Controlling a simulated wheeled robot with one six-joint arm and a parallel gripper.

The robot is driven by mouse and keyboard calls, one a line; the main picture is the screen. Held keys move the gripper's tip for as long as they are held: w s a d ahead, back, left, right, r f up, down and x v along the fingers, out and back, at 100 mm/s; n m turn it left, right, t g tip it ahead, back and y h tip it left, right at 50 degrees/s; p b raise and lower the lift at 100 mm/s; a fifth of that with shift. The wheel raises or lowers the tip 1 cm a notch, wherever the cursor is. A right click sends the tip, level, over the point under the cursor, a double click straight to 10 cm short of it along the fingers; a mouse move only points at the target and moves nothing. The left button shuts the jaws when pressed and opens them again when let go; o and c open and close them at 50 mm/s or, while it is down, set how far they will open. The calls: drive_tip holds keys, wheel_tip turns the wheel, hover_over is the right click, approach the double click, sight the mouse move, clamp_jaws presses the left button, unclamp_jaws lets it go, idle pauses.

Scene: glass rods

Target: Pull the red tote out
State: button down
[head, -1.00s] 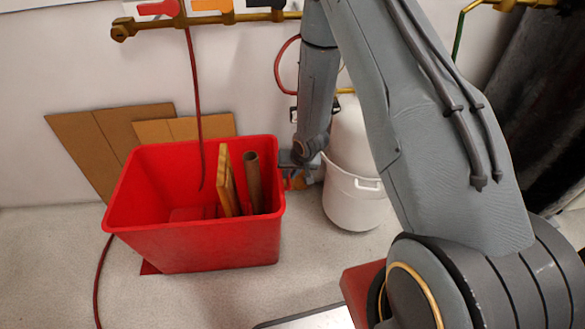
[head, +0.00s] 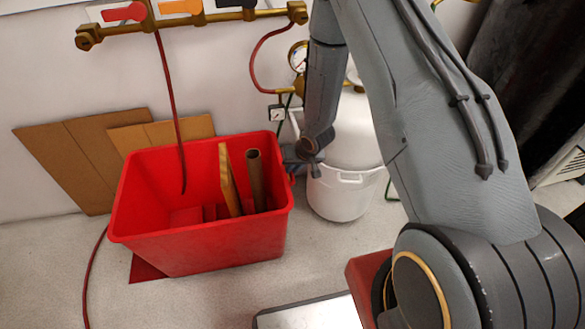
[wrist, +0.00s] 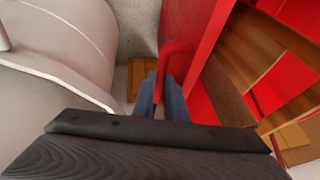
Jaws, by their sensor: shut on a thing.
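The red tote (head: 215,246) stands upright on the floor at the left of the head view, open at the top. It holds a wooden board (head: 228,180), a brown tube (head: 255,182) and some red pieces. My gripper (head: 298,168) is at the tote's right side, partly hidden by my arm in the head view. In the wrist view my gripper's fingers (wrist: 163,92) are shut on the tote's red side handle (wrist: 178,54), beside its red wall.
A white tank (head: 343,187) stands close right of my gripper. Cardboard sheets (head: 75,160) lean on the wall. A red hose (head: 168,95) hangs from a brass pipe into the tote. A red mat (head: 146,270) shows by the tote. Pale floor lies in front.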

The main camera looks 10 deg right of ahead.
drive_tip(key=shift+w+d, duration=0.1)
drive_tip(key=shift+d, duration=0.2)
drive_tip(key=c, duration=1.8)
unclamp_jaws()
drive_tip(key=shift+d, duration=0.2)
drive_tip(key=shift+o, duration=0.2)
drive_tip(key=p+v, duration=0.1)
drive_tip(key=v, duration=0.7)
drive_tip(key=shift+a, duration=0.25)
